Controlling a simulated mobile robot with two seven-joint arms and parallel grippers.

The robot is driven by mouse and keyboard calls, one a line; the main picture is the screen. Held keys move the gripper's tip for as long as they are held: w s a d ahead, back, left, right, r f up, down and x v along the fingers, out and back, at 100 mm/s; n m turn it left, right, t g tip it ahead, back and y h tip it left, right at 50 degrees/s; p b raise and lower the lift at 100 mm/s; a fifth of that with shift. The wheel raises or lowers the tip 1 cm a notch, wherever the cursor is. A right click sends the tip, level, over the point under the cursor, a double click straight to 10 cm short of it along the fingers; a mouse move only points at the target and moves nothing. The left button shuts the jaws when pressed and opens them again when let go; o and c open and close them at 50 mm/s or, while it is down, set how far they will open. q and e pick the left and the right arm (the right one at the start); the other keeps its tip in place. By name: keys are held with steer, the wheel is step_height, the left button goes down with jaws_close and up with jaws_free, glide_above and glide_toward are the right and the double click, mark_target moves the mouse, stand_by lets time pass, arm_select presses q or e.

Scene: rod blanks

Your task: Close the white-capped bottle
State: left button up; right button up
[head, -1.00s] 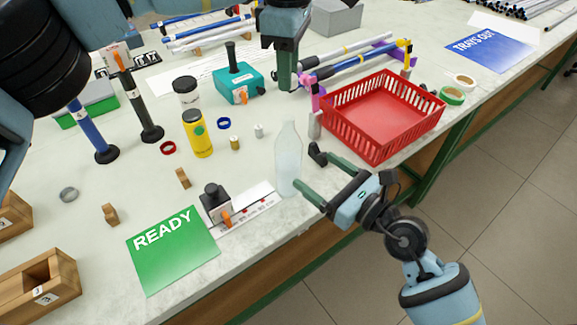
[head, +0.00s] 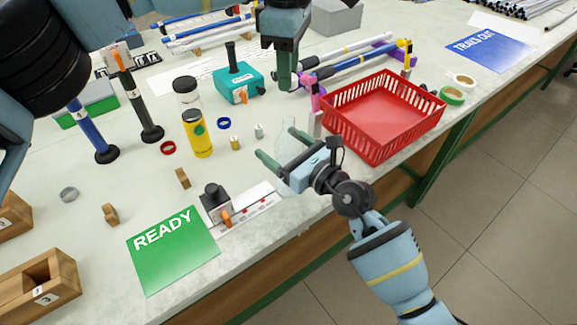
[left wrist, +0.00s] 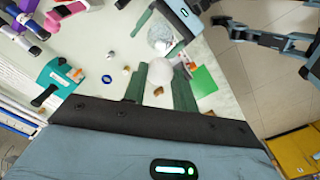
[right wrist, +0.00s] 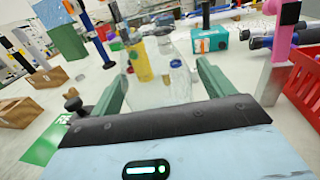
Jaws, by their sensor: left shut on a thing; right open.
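The clear, pale bottle (head: 287,132) stands upright near the table's front edge, its lower part partly hidden by my right gripper. My right gripper (head: 281,158) is open with its fingers on either side of the bottle. In the right wrist view the see-through bottle (right wrist: 152,92) fills the gap between the fingers; I cannot tell whether they touch it. My left gripper (head: 286,88) is higher and farther back, pointing down. It is shut on a small white round thing, seemingly the white cap (left wrist: 160,71), visible between its fingers in the left wrist view and not made out in the head view.
A red basket (head: 384,148) stands close to the right of the bottle. A pink-topped post (head: 317,100) is just behind it. A black-knobbed device (head: 214,197) and green READY card (head: 172,250) lie left. A yellow bottle (head: 197,133) stands farther back.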

steer(key=c, duration=1.5)
arm_select(q)
glide_above(288, 117)
steer(key=shift+f, duration=2.5)
steer(key=shift+f, duration=0.9)
steer(key=shift+f, duration=0.5)
